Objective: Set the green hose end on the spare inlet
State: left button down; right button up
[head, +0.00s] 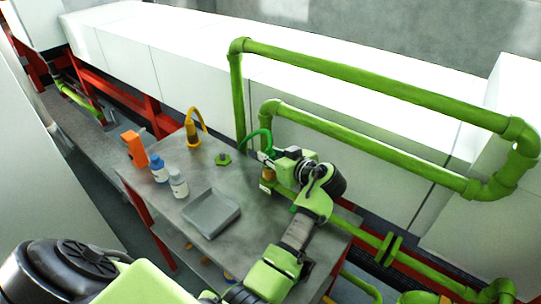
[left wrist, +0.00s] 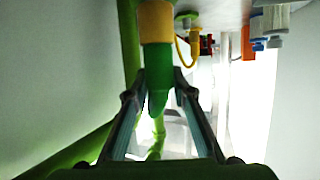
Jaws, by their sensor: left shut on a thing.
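My left gripper (head: 266,160) is over the right part of the grey table and is shut on the green hose end. The green hose (head: 259,134) arches up behind the gripper. Its yellow-orange collar (head: 268,174) shows below the fingers. In the left wrist view, the green hose end (left wrist: 158,80) sits between the two fingers, with the yellow collar (left wrist: 155,22) at the top edge. I cannot tell whether the collar touches anything underneath. A low green fitting (head: 222,159) stands on the table left of the gripper; I cannot tell whether it is the spare inlet.
A yellow hose with its collar (head: 193,135) stands at the table's back. An orange device (head: 134,149), a blue bottle (head: 158,168) and a white bottle (head: 179,183) stand at left. A grey tray (head: 211,212) lies in front. Green pipes (head: 340,70) run behind and right.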

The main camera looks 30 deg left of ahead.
pick_arm(q)
jog(key=shift+f+b, duration=0.4)
jog(key=c, duration=2)
grip_release()
jog(key=shift+d, duration=0.1)
